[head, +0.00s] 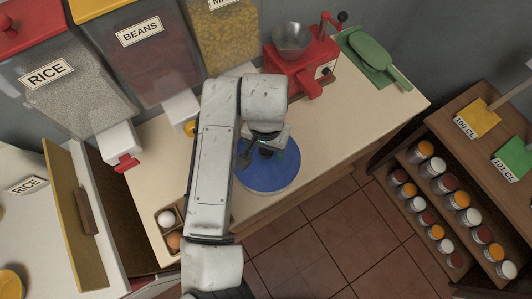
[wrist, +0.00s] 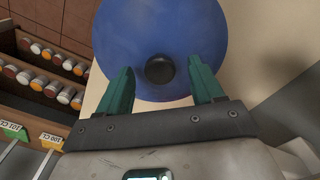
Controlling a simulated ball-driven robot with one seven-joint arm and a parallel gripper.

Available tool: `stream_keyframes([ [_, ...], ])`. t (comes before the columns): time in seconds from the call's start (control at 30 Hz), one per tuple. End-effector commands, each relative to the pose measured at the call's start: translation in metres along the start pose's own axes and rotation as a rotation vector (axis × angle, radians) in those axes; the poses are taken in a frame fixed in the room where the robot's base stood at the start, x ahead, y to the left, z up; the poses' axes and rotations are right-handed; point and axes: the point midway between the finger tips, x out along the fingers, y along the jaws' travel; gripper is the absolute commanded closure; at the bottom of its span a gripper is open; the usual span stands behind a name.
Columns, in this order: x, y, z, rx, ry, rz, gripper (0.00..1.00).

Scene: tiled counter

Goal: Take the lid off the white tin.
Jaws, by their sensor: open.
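A round blue lid (head: 272,178) with a dark knob lies near the front edge of the counter, partly covered by my arm in the head view. My gripper (head: 262,150) is over the lid. In the wrist view my gripper (wrist: 161,66) is open, with one green finger on each side of the knob. I cannot tell whether the fingers touch it.
Dispensers labelled RICE (head: 60,80) and BEANS (head: 140,45) stand along the back. A red grinder (head: 298,65) and a green scoop (head: 378,60) are at the back right. Eggs (head: 170,228) sit at the front left. A rack of small jars (head: 440,200) stands right. The counter's right part (head: 350,115) is clear.

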Motion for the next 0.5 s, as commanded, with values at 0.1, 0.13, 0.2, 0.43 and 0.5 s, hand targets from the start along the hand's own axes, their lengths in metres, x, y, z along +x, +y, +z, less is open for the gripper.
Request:
stream_keyframes([
  [0.1, 0.0030, 0.0001, 0.0001, 0.001, 0.000, 0.000, 0.33],
  [0.13, 0.0031, 0.0001, 0.0001, 0.001, 0.000, 0.000, 0.33],
  [0.2, 0.0029, 0.0000, 0.0000, 0.001, 0.000, -0.001, 0.33],
  [0.43, 0.0026, 0.0000, -0.0001, 0.001, 0.000, -0.001, 0.50],
  [0.5, 0.0025, 0.0000, -0.0001, 0.001, 0.000, -0.001, 0.57],
])
